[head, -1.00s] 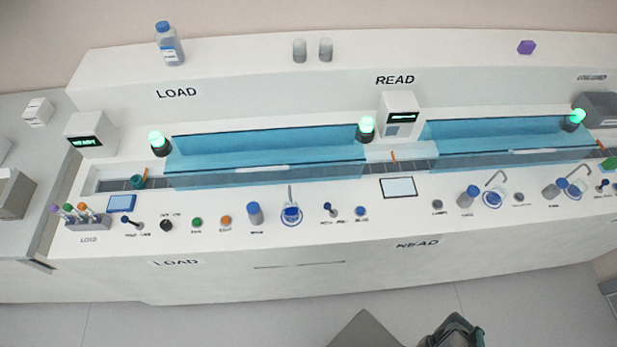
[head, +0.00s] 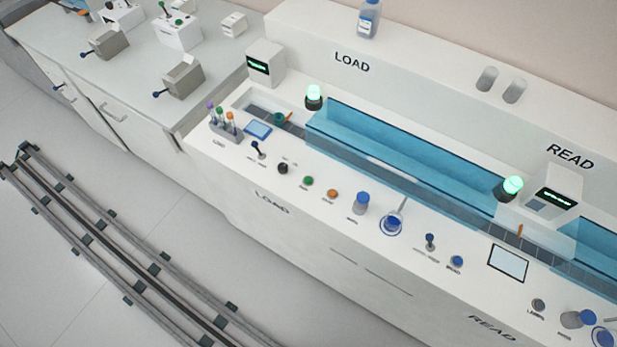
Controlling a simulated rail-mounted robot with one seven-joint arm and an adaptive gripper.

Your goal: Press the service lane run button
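My gripper is not in view. No button can be read as the service lane run button; the small labels are too blurred. On the LOAD section of the white console (head: 330,262), a green button (head: 308,181) stands between a black knob (head: 283,168) and an orange button (head: 332,194). A blue button (head: 457,261) sits farther right, beside a small blue-tipped lever (head: 430,241). On the grey side bench (head: 137,60), a white box (head: 180,33) carries small green and dark controls on top.
Blue clear covers (head: 400,155) run along the console's track. A rack of tubes (head: 226,127) stands at its left end. Grey boxes with blue-tipped handles (head: 183,78) sit on the side bench. Floor rails (head: 120,255) cross the lower left, with clear floor between them and the console.

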